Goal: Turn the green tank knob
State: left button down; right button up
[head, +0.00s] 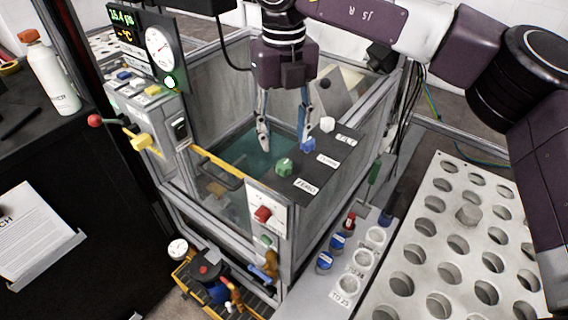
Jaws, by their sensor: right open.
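The green tank knob (284,167) is on the dark panel (318,183) along the tank's near right edge. A blue knob (308,145) and a white knob (327,124) sit in line behind it, each beside a white label. My right gripper (284,142) points down with its two fingers spread and nothing between them. In the picture its fingertips are just above the green knob, with the blue knob close to the right fingertip. I cannot tell their exact height over the panel. My left gripper is not in view.
The clear-walled tank (225,75) holds greenish liquid below the gripper. A yellow-edged handle (215,163) and a red button (263,214) are on its near side. A pale rack with holes (440,235) stands at right. A white bottle (52,75) stands at left.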

aim_at(284, 163)
jog(key=shift+s+f+p, duration=0.2)
jog(key=shift+f+p, duration=0.35)
jog(key=shift+f, duration=0.5)
notch_tip(284, 163, down, 4)
jog(key=shift+w+r+p, duration=0.1)
jog(key=shift+r+p, duration=0.05)
jog(key=shift+p, duration=0.5)
jog(key=shift+f, duration=0.6)
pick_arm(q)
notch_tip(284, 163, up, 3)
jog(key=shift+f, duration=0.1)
pick_arm(e)
jog(key=shift+c, duration=0.2)
jog(key=c, duration=1.1)
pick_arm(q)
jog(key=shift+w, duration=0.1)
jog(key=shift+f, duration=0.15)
